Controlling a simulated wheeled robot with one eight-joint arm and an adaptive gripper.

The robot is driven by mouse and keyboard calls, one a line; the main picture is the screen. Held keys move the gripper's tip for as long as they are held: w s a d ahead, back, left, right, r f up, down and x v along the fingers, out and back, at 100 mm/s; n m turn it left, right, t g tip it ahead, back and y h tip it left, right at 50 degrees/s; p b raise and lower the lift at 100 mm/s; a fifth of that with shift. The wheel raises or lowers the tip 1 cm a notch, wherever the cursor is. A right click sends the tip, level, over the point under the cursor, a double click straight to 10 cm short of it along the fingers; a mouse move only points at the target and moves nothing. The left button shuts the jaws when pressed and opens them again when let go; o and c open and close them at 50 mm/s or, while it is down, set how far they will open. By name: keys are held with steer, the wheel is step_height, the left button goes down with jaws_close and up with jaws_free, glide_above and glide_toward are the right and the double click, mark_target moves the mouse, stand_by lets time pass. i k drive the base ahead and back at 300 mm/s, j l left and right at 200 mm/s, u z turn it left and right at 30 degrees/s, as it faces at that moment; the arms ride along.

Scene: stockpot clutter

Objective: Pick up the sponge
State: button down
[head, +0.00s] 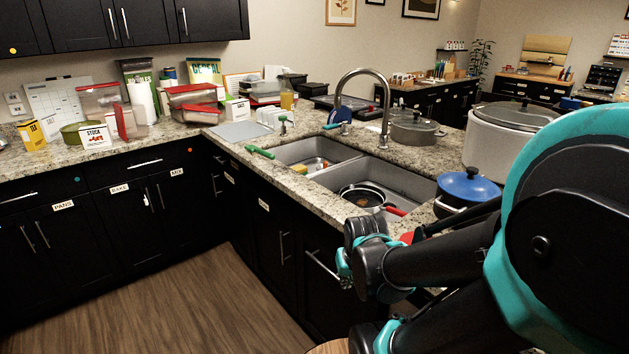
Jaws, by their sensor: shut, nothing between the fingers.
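A small yellow block (299,169), which looks like the sponge, lies at the near left edge of the left sink basin (291,153). It is small in the head view, so its exact shape and what it rests on are unclear. My arm comes in from the right, and its dark and teal wrist joints are in front of the counter's near edge, right of and nearer than the yellow block. I cannot make out my gripper's fingers. Nothing of my arm touches the yellow block.
The right basin holds a dark pan (361,195) with a red handle. A tall faucet (385,110) rises behind the sink. A blue-lidded pot (467,187) and a large stockpot (500,140) stand at right. A green-handled utensil (259,152) lies left of the sink. The floor (205,305) is clear.

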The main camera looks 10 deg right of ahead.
mark_target(301, 168)
steer(key=k+z, duration=0.15)
steer(key=k, duration=0.25)
steer(key=k+l+z, duration=0.2)
steer(key=k, duration=0.25)
steer(key=k+l+z, duration=0.15)
steer(key=k, duration=0.25)
steer(key=z, duration=0.45)
steer(key=j+z, duration=0.15)
steer(key=z, duration=0.35)
steer(key=j+z, duration=0.1)
steer(key=z, duration=0.8)
steer(key=j, duration=0.65)
steer(key=k+j, duration=0.15)
steer(key=j, duration=1.2)
steer(key=k+j+z, duration=0.1)
steer(key=j, duration=0.55)
steer(key=k+j, duration=0.1)
steer(key=j, duration=0.55)
steer(key=k+j, duration=0.1)
steer(key=j, duration=0.6)
steer(key=k+j, duration=0.1)
steer(key=j, duration=0.55)
steer(key=k+j+z, duration=0.1)
steer(key=j, duration=0.55)
